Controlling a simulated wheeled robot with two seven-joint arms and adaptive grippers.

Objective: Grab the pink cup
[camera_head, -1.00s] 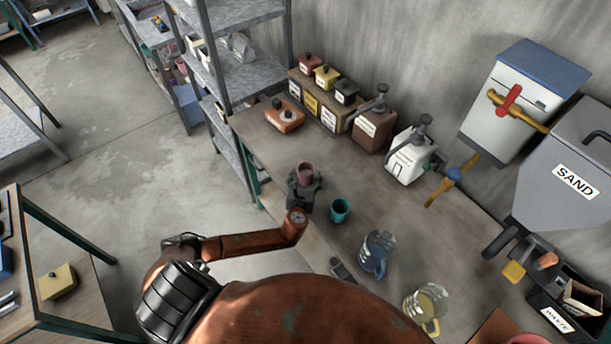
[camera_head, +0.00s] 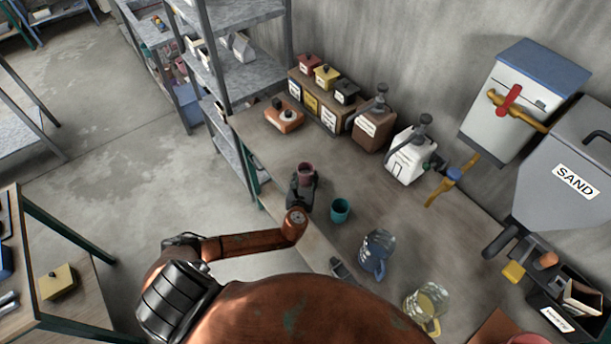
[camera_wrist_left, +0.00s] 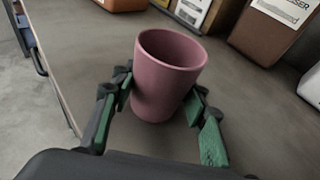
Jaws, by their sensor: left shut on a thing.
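The pink cup (camera_head: 306,171) stands upright at the near left part of the workbench. In the left wrist view the pink cup (camera_wrist_left: 165,80) sits between the green-padded fingers, with its open rim tilted toward the camera. My left gripper (camera_head: 304,186) is shut on the cup, one finger on each side; it also shows in the left wrist view (camera_wrist_left: 160,104). Whether the cup's base touches the bench is hard to tell. My right gripper is not clearly seen.
A teal cup (camera_head: 340,210) stands close to the right of the gripper. A blue pitcher (camera_head: 377,252) and a yellowish pitcher (camera_head: 426,304) stand nearer. An orange container (camera_head: 284,118), a brown dispenser (camera_head: 372,132) and a white dispenser (camera_head: 409,158) stand behind.

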